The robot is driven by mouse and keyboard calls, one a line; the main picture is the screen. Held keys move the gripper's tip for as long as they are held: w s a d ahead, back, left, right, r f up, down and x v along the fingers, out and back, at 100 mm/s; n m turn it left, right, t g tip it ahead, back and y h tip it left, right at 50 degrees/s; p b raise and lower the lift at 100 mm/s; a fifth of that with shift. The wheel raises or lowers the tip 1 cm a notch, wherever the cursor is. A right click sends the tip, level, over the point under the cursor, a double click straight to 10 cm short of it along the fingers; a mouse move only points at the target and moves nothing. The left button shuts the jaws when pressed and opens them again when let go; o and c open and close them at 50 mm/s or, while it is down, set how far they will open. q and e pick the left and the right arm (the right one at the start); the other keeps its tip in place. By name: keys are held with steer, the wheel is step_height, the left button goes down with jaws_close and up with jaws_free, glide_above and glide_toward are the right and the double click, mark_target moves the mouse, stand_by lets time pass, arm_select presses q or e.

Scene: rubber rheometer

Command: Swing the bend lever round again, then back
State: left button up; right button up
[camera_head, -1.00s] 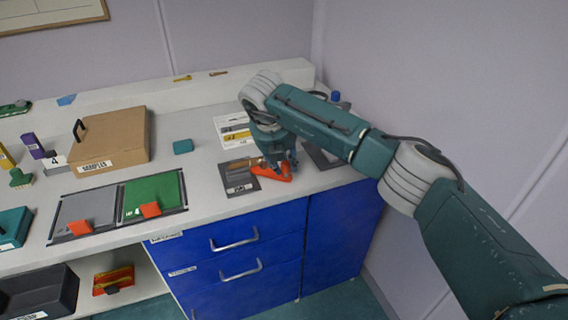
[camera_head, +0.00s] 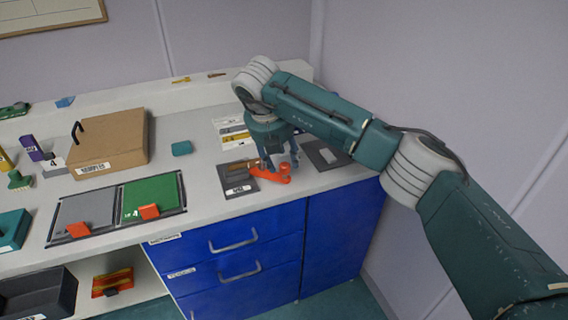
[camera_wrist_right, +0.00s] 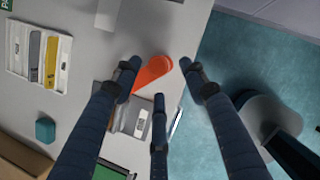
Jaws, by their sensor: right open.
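The bend lever (camera_head: 280,174) is orange-red and sits by the dark base plate (camera_head: 238,189) with a white label, near the counter's front edge. A brown strip (camera_head: 240,165) lies at the plate's back edge. My right gripper (camera_head: 281,163) points down over the lever from behind, its fingers open. In the right wrist view, the lever (camera_wrist_right: 153,72) lies between the spread fingers of the gripper (camera_wrist_right: 159,92). I cannot tell whether a finger touches it. Fingers hide part of the plate. My left gripper is not in view.
Another grey plate (camera_head: 326,155) lies right of the lever. A printed card (camera_head: 232,132) is behind, and a teal block (camera_head: 182,148) and a samples box (camera_head: 108,145) are left. Green and grey panels (camera_head: 152,196) lie at the front left. The wall stands close on the right.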

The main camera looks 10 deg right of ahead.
steer(key=v, duration=0.8)
steer(key=shift+r, duration=0.15)
